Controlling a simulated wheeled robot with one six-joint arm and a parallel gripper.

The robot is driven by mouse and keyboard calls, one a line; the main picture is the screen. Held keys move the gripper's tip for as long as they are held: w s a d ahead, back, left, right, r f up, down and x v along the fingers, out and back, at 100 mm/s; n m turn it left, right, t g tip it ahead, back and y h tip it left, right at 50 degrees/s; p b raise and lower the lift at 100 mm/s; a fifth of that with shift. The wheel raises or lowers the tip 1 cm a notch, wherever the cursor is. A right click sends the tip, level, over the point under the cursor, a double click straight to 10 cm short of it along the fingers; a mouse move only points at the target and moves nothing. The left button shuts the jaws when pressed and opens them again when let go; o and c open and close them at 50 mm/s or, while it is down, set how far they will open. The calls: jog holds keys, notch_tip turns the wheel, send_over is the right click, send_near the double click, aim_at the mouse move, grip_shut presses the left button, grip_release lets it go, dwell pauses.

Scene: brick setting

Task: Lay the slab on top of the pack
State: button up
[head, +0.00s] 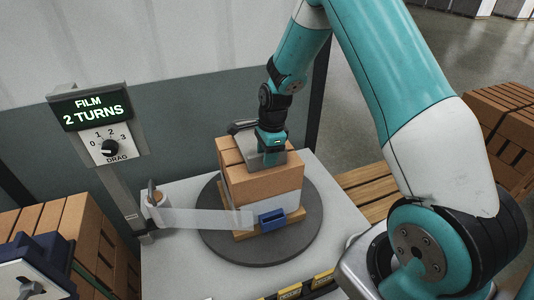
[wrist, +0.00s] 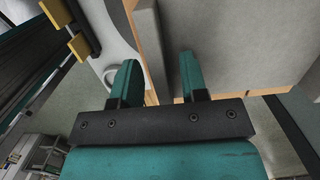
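The pack (head: 262,187) is a block of brown boxes on a round dark turntable (head: 222,243), with pale film around its lower part. A small grey slab (head: 279,158) shows at the top of the pack, partly covered by my gripper (head: 271,149), which points down there. In the wrist view my gripper (wrist: 158,78) has its two teal fingers apart. A grey slab edge (wrist: 148,40) runs behind the gap, with a paler grey face to its right and brown edging beyond. The slab's contact with the pack is hidden.
A strip of film (head: 205,219) runs from a roller post (head: 152,198) to the pack. A blue clip (head: 271,218) sits at the pack's front. A film and drag sign (head: 97,110) stands left. Box stacks (head: 505,125) stand at both sides; a slatted wooden surface (head: 368,190) lies right.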

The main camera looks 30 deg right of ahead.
notch_tip(320, 180, up, 12)
jog(key=d+b, duration=0.1)
jog(key=b, duration=0.3)
jog(key=s+a+r+n+y, duration=0.1)
jog(key=s+a+r+n, duration=0.5)
jog(key=s+a+n, duration=0.5)
jog(key=s+a+n+y, duration=0.1)
jog(key=s+a+n, duration=0.3)
jog(key=s+n, duration=0.4)
jog(key=s+a+r+n, duration=0.1)
jog(key=s+a+n, duration=0.3)
jog(key=s+n, duration=0.4)
jog(key=shift+r+n+y, duration=0.3)
jog(key=shift+y, duration=0.1)
